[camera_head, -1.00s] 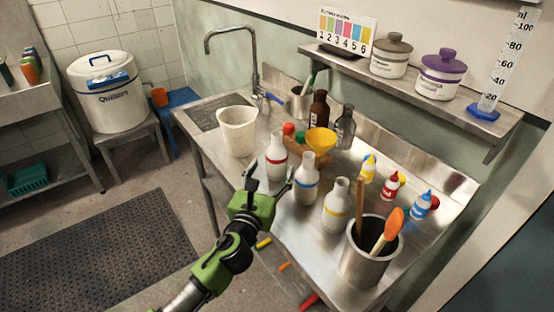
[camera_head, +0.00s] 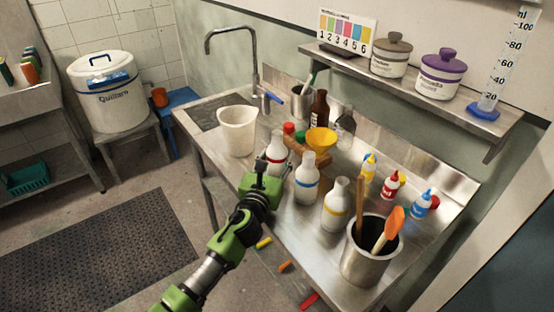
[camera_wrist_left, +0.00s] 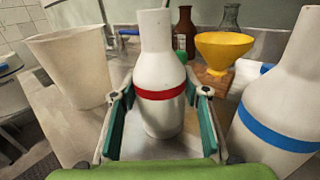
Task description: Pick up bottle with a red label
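The white bottle with a red band label (camera_head: 276,150) stands upright on the steel counter, partly hidden by my left gripper (camera_head: 270,170) in the head view. In the left wrist view the bottle (camera_wrist_left: 160,92) stands between the fingers of my left gripper (camera_wrist_left: 164,100). The fingers are open, one on each side, with a visible gap to the bottle. My right gripper is in neither view.
A blue-label bottle (camera_head: 307,180) stands close on the right, then a yellow-label bottle (camera_head: 335,207). A cream bucket (camera_head: 237,133) stands on the left. Behind are a yellow funnel (camera_head: 321,139) and a brown bottle (camera_head: 319,108). A steel pot (camera_head: 368,262) stands at front right.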

